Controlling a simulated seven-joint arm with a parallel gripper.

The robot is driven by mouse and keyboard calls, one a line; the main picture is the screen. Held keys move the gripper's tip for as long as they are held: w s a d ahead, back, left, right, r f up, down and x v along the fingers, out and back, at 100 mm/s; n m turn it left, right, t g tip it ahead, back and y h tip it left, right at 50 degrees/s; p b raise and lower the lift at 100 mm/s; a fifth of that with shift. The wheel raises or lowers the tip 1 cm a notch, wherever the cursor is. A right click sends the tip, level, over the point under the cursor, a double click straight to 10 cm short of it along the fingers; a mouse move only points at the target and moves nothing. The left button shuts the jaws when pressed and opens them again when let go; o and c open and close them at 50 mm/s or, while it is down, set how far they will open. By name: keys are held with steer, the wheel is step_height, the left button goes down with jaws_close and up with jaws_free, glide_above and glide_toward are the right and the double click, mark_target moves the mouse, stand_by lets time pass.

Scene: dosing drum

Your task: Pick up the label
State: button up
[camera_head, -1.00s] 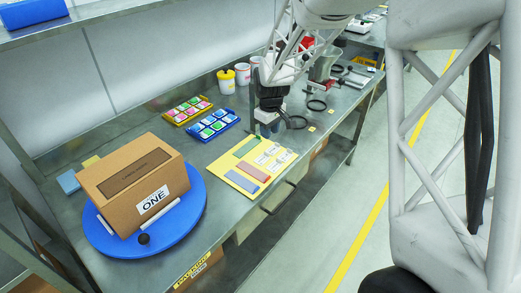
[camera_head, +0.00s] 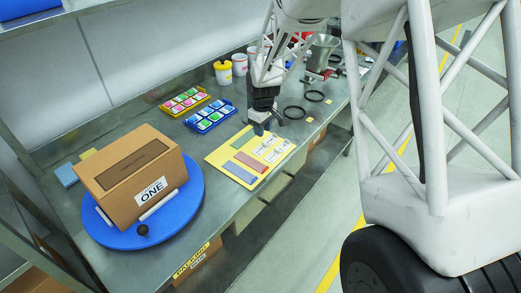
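A yellow mat (camera_head: 215,158) lies on the metal bench. It holds white printed labels (camera_head: 272,147) in its right half and flat coloured strips on its left: a green one (camera_head: 243,139), a red one (camera_head: 251,163) and a blue one (camera_head: 239,172). Which piece is the task's label I cannot tell. My gripper (camera_head: 262,129) points down at the mat's far edge, beside the green strip and the white labels. It hides part of the mat there. Its fingertips are too small to tell whether they are open, or whether they touch anything.
A cardboard box (camera_head: 130,185) marked ONE stands on a blue turntable (camera_head: 190,205) at the left. A blue tray (camera_head: 228,116) and a yellow tray (camera_head: 199,93) hold coloured pieces. Black rings (camera_head: 294,112) lie right of my gripper. White tubs (camera_head: 240,65) stand behind.

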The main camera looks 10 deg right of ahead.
mark_target(260, 149)
steer(key=shift+f, duration=0.45)
steer(key=shift+f, duration=0.1)
steer(key=shift+d+f, duration=0.15)
steer(key=shift+f, duration=2.35)
steer(key=shift+c, duration=0.2)
jaws_close()
